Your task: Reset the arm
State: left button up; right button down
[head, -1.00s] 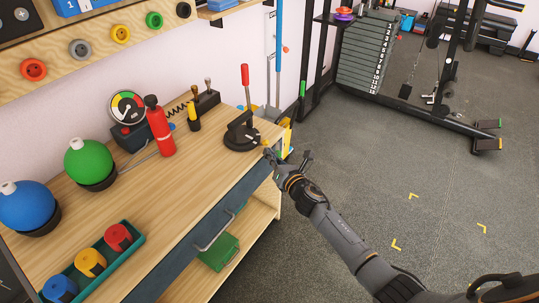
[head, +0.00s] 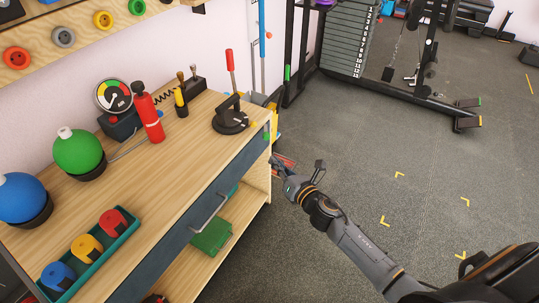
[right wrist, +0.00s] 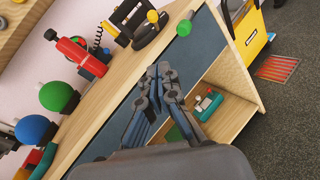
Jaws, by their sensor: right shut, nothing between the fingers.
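My right arm reaches in from the lower right of the head view. Its gripper (head: 277,166) is just off the right end of the wooden workbench (head: 180,160), over the grey floor side. In the right wrist view the fingers (right wrist: 164,72) are together and hold nothing. Behind them are the bench's dark drawer front and open lower shelf. My left gripper is in no view.
On the bench stand a red extinguisher-like bottle (head: 147,112), a gauge (head: 115,97), a black base with a red-handled lever (head: 230,119), green (head: 78,152) and blue (head: 20,198) balls, and a teal tray (head: 130,232). A drawer handle (head: 208,212) sticks out.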

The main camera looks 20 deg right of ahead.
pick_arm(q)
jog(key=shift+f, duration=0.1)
pick_arm(e)
jog(key=shift+s+d, duration=0.1)
jog(key=shift+s, duration=0.15)
jog(key=shift+f, duration=0.1)
jog(key=s+f+m+g+h, duration=0.4)
jog(key=s+f+m+g, duration=0.6)
jog(key=s+f+m, duration=1.4)
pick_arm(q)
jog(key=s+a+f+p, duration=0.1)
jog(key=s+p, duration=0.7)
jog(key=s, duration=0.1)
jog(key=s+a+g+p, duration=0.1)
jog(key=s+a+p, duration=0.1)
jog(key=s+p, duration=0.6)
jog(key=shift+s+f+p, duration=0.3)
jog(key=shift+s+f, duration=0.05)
pick_arm(e)
jog(key=s+f+m+g, duration=0.2)
jog(key=s+m, duration=0.1)
jog(key=s, duration=1)
jog(key=s+f+m+g, duration=0.3)
jog(key=s, duration=1)
jog(key=shift+a+m+g+y, duration=0.3)
jog(key=shift+m+y, duration=0.1)
